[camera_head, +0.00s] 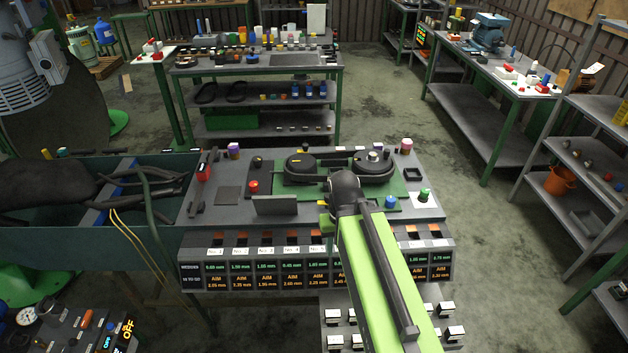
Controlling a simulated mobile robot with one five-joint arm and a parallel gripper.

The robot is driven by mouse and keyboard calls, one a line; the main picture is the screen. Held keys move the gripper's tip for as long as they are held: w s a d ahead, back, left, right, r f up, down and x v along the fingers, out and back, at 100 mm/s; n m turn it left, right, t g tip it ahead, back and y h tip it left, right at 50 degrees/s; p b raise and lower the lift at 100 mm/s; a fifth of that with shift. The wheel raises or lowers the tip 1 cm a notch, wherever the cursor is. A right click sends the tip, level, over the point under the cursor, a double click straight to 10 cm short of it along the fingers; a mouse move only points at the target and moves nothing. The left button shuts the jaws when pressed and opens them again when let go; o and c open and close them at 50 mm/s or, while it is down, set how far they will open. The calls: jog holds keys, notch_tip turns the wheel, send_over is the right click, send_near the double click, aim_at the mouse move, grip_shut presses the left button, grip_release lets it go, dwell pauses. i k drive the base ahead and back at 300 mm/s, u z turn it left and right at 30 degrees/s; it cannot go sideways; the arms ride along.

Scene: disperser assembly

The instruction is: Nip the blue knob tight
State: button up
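A small blue knob (391,201) stands on the right part of the grey workbench top (300,214), just right of my green and black arm. My arm reaches up over the front of the bench and bends at a black joint. My gripper (326,207) is at the far end of the arm, left of the blue knob and apart from it in the picture. It is small and mostly hidden by the arm, so its fingers cannot be made out.
A red knob (253,186) and a green knob (424,193) flank the work area. A grey block (275,205) stands at the front. A row of lit displays (240,274) lines the bench front.

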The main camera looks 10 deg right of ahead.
aim_at(390, 202)
jog(key=u, duration=1.3)
jog(key=k, duration=1.4)
jog(key=z, duration=0.9)
jog(key=i, duration=1)
jog(key=z, duration=0.1)
